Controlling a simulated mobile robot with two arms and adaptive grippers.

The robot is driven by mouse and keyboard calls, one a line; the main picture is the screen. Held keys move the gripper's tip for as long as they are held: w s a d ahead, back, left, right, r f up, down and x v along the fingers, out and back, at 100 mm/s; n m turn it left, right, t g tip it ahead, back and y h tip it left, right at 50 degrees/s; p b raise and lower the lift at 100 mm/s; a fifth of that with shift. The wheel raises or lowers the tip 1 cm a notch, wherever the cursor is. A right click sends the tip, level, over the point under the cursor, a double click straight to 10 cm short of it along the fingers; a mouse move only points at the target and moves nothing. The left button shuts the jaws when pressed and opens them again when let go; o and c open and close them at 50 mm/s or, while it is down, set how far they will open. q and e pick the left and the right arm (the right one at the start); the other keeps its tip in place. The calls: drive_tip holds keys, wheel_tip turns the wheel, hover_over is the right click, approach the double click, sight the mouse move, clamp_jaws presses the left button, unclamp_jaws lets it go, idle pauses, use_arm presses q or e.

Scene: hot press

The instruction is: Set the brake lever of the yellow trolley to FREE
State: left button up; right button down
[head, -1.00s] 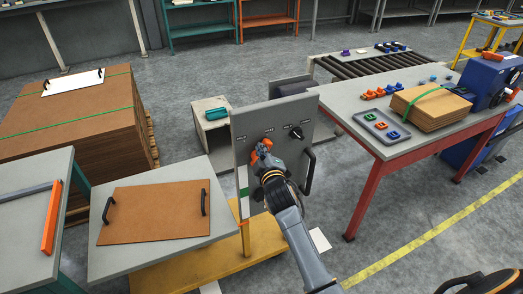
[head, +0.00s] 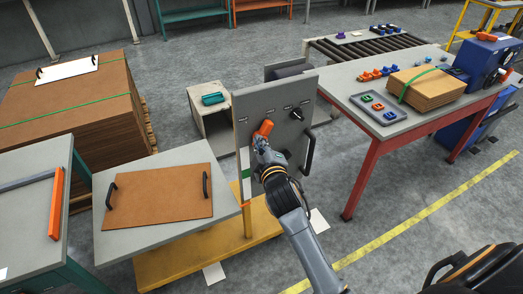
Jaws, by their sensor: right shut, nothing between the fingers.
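The yellow trolley (head: 190,262) stands in the middle, with a grey upright panel (head: 275,165) on it. The orange brake lever (head: 265,127) is on the panel's left half and points up and slightly right. Small labels sit above it, too small to read surely. My right gripper (head: 260,143) is shut and empty, just below the lever and against or very near it; I cannot tell whether they touch. It hides the lever's lower part. My left gripper is not in view.
A black knob (head: 297,115) and a black handle (head: 309,152) are on the panel's right side. A tilted grey table with a brown board (head: 165,195) is at the left. A red-legged table (head: 365,128) stands close at the right.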

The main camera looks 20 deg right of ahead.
drive_tip(key=v, duration=0.2)
drive_tip(key=shift+s+a, duration=0.25)
drive_tip(key=shift+s, duration=0.05)
drive_tip(key=shift+r, duration=0.1)
drive_tip(key=s+a+f+m+g+y, duration=0.15)
drive_tip(key=s+f, duration=0.25)
drive_tip(key=f, duration=0.8)
drive_tip(key=s+a+f+g, duration=0.1)
drive_tip(key=s+f+g, duration=0.25)
drive_tip(key=f, duration=0.85)
drive_tip(key=s+a+f+m+g+y, duration=0.15)
drive_tip(key=s+f, duration=0.35)
drive_tip(key=f, duration=0.8)
drive_tip(key=s+f+m+g+b, duration=0.1)
drive_tip(key=s+f+g, duration=0.3)
drive_tip(key=s+f, duration=0.9)
drive_tip(key=s+d+f+m+g, duration=0.1)
drive_tip(key=s+f, duration=0.3)
drive_tip(key=s, duration=0.8)
drive_tip(key=s+d+f+m+g, duration=0.2)
drive_tip(key=s+f+g, duration=0.1)
drive_tip(key=s, duration=0.9)
drive_tip(key=shift+s+d+f+g, duration=0.25)
drive_tip(key=shift+f+g, duration=0.1)
drive_tip(key=shift+f, duration=0.25)
